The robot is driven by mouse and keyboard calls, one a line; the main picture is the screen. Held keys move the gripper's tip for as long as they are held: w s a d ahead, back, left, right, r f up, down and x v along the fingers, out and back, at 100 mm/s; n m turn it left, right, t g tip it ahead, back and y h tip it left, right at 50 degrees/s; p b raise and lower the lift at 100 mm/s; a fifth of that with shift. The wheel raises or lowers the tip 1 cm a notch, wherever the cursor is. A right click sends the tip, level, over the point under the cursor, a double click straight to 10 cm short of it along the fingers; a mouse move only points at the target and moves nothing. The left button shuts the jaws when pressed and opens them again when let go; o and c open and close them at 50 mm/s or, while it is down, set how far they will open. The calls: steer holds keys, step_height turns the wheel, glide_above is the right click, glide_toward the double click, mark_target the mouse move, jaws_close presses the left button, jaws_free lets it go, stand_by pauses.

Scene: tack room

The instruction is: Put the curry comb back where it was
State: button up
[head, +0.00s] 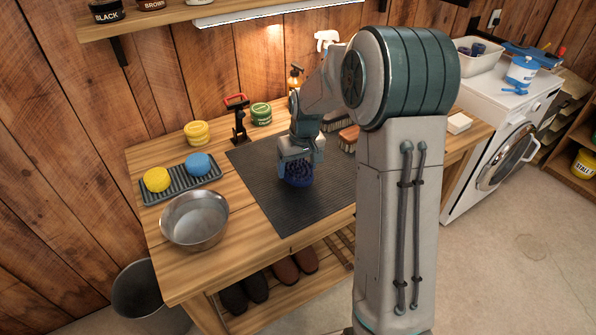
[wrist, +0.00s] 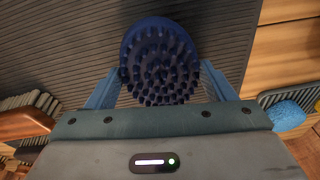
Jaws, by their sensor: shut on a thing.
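The curry comb (head: 298,175) is dark blue and round, with many rubber nubs. My gripper (head: 301,160) is shut on it above the dark ribbed mat (head: 263,190) on the workbench. In the wrist view the comb (wrist: 160,62) sits between the two blue fingers of my gripper (wrist: 160,80), with its nubbed face towards the camera. I cannot tell whether the comb touches the mat. The arm hides part of the mat's right side.
A metal bowl (head: 194,219) and a grey ribbed tray (head: 181,184) with a yellow and a blue sponge stand left of the mat. A white tub (head: 477,57) sits on the washing machine (head: 503,141).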

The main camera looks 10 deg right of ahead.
mark_target(299, 168)
steer(key=shift+f, duration=1.35)
steer(key=shift+f, duration=0.25)
steer(key=o, duration=1.3)
steer(key=shift+r, duration=0.1)
steer(key=shift+o, duration=0.2)
steer(key=r, duration=0.4)
steer(key=s+r, duration=0.1)
steer(key=r, duration=0.7)
steer(key=shift+s+d, duration=0.4)
steer(key=s+a+r+m+t, duration=0.1)
steer(key=s+r+m, duration=0.1)
steer(key=s, duration=2.3)
steer(key=shift+h, duration=0.4)
